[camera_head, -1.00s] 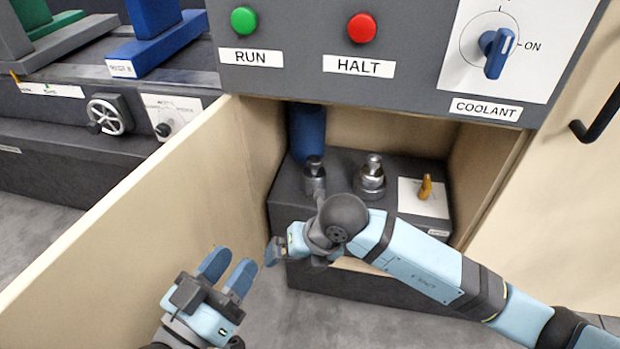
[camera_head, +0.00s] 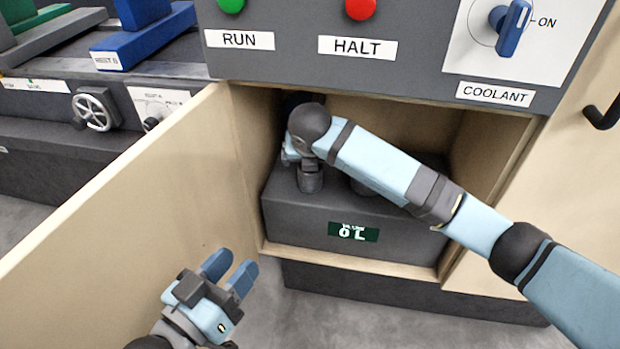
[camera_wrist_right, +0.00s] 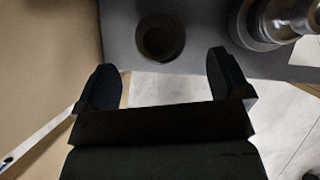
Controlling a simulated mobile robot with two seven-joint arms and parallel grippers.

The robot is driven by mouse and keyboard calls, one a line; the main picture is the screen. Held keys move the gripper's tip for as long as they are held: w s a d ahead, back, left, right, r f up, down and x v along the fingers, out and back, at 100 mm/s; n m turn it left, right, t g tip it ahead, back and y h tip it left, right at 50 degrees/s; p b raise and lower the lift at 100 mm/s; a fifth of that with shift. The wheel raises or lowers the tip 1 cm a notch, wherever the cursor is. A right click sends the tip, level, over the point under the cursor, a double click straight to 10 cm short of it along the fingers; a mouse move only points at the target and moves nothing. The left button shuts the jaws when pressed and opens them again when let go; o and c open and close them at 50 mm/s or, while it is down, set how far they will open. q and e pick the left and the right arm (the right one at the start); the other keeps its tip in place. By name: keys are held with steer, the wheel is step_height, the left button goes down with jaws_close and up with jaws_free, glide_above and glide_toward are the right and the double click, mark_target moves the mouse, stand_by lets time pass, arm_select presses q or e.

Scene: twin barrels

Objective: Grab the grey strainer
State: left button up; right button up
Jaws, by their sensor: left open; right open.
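My left gripper (camera_head: 230,268) is open and empty in front of the cabinet door.
The tank (camera_head: 300,220) fills the cabinet's lower part, under the control panel (camera_head: 290,62). The open cream door (camera_head: 130,215) stands at the left, close to my left gripper. The cabinet's right wall (camera_head: 490,150) bounds the opening. The floor in front is clear.

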steer(key=shift+w+f, duration=0.2)
steer(key=shift+w, duration=0.3)
steer(key=b+x, duration=0.2)
steer(key=x, duration=0.2)
steer(key=shift+w+f, duration=0.15)
steer(key=shift+f, duration=0.1)
arm_select(q)
step_height(320, 180, down, 3)
steer(key=shift+d+f+g, duration=0.1)
steer(key=shift+g, duration=0.6)
arm_select(e)
steer(key=c, duration=1.1)
steer(key=shift+r, duration=0.1)
